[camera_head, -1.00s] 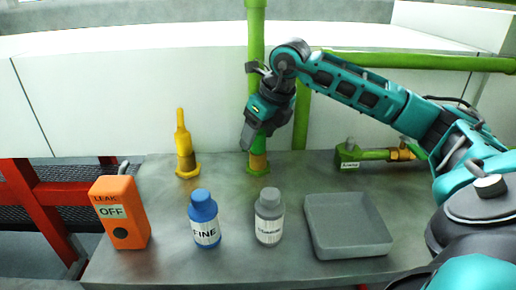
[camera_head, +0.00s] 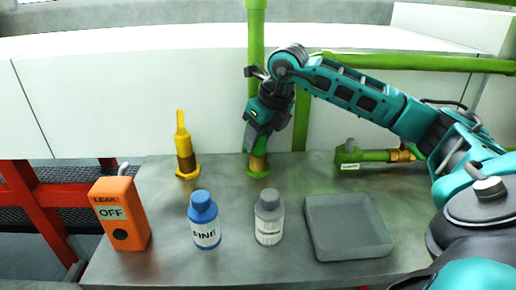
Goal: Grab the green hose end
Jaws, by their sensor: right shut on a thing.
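The green hose end (camera_head: 257,163) stands upright at the back of the grey table, with a brass-coloured band above its green base flange. A green pipe (camera_head: 256,45) rises above it, behind my gripper. My right gripper (camera_head: 256,146) reaches down from the upper right and is shut on the upper part of the green hose end. The fingers hide the part that they hold. My left gripper does not show.
A yellow hose end (camera_head: 184,150) stands to the left. In front are an orange leak box (camera_head: 120,215), a blue bottle (camera_head: 204,220), a grey bottle (camera_head: 269,217) and an empty grey tray (camera_head: 347,228). A green valve fitting (camera_head: 365,156) lies at the back right.

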